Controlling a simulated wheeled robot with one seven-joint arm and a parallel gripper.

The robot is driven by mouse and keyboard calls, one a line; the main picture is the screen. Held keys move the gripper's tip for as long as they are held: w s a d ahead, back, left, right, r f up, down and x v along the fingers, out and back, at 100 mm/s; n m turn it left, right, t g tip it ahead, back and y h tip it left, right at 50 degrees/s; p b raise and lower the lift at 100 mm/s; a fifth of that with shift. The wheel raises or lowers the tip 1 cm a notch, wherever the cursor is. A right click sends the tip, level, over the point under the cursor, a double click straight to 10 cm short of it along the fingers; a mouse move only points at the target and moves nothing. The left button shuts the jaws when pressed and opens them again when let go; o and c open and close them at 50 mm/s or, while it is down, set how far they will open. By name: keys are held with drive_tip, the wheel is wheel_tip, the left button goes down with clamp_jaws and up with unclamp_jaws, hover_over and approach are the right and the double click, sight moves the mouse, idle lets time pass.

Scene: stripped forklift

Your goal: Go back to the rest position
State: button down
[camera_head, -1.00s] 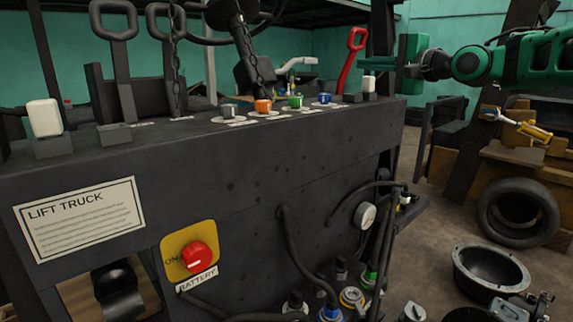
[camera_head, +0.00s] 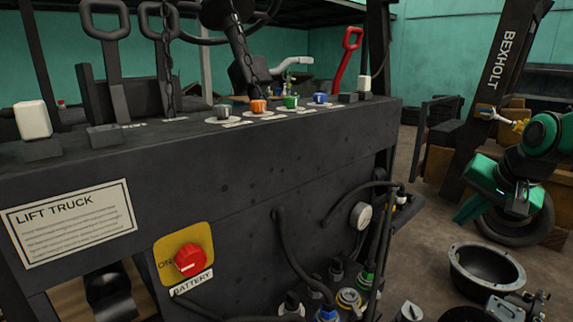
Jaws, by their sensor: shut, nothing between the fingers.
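My green arm comes in from the right edge, and my gripper (camera_head: 471,206) hangs low at its end, pointing down and left. The gripper is shut and empty. It is in open space to the right of the dark lift truck body (camera_head: 240,165), apart from it, and it overlaps the tyre (camera_head: 518,230) in the picture. The red lever (camera_head: 348,58) stands tilted at the right end of the truck's top. The red battery knob (camera_head: 190,260) sits on a yellow plate on the truck's front.
Orange, green and blue knobs and several levers line the truck's top. Hoses and a gauge (camera_head: 361,215) show at its lower right. A black bowl (camera_head: 487,270) is on the floor below my gripper. A dark post marked BEXHOLT (camera_head: 500,60) stands behind my arm.

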drive_tip(key=s+d+f+n+g, duration=0.1)
drive_tip(key=s+f+g, duration=0.2)
drive_tip(key=s, duration=0.9)
drive_tip(key=s+f+g, duration=0.3)
drive_tip(key=s+f, duration=0.5)
drive_tip(key=s, duration=0.5)
drive_tip(key=shift+d+f+n+g, duration=0.2)
drive_tip(key=shift+d+n+g, duration=0.2)
drive_tip(key=shift+w+f, duration=0.25)
drive_tip(key=shift+w, duration=0.35)
drive_tip(key=shift+a, duration=0.1)
